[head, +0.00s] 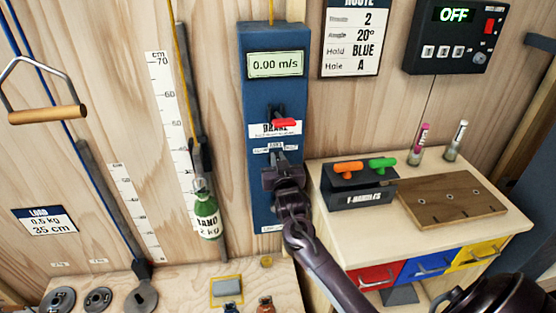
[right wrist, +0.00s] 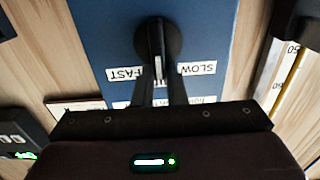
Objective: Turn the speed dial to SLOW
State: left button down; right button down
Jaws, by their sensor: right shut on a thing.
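The speed dial (right wrist: 157,40) is a black round knob with a narrow grip, on the lower blue panel (head: 258,97). My right gripper (head: 276,165) is at the panel below the red brake lever (head: 284,122) and hides the dial in the head view. In the right wrist view its fingers (right wrist: 158,70) are shut on the dial's grip. The FAST label (right wrist: 125,74) is left of the dial in that view and the SLOW label (right wrist: 197,68) is right. The grip lies between the two labels. My left gripper is not in view.
A display on the panel (head: 275,64) reads 0.00 m/s. A green sand bottle (head: 206,214) hangs left of the panel. At right, a side cabinet (head: 425,235) carries a black T-handle block (head: 357,190) and a brown holed board (head: 450,200). A control box (head: 455,35) above reads OFF.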

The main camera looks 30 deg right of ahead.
jog(key=shift+a+n, duration=0.1)
jog(key=shift+n, duration=0.3)
jog(key=shift+w+a+f+n+p, duration=0.2)
jog(key=shift+n+p, duration=0.35)
jog(key=shift+n, duration=0.8)
jog(key=shift+w+a+f+n+p, duration=0.1)
jog(key=shift+a+n+p, duration=0.35)
jog(key=shift+n, duration=0.95)
jog(key=shift+w+a+f+n+p, duration=0.1)
jog(key=shift+n+p, duration=0.6)
jog(key=shift+n, duration=0.65)
jog(key=c, duration=1.5)
grip_release()
jog(key=shift+o, duration=0.2)
